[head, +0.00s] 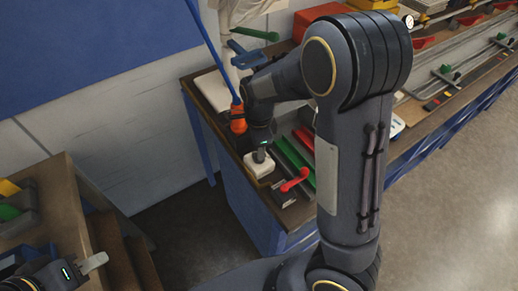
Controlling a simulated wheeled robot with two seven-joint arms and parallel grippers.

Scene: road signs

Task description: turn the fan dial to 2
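A small white square block (261,168), which looks like the fan dial's base, sits on the blue-sided workbench (262,205). My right gripper (260,156) points down directly over it, at or just above its top. The dial itself and its numbers are too small or hidden behind the gripper to read. Whether the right fingers are closed on a knob cannot be made out. My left gripper (94,263) is at the lower left corner, away from the workbench, with one pale fingertip showing.
An orange item (238,121) with a blue rod stands beside my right wrist. A red handle (295,180) and green strips (294,160) lie right of the block. A wooden unit (50,205) with bins stands at left. Grey floor (470,215) is clear at right.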

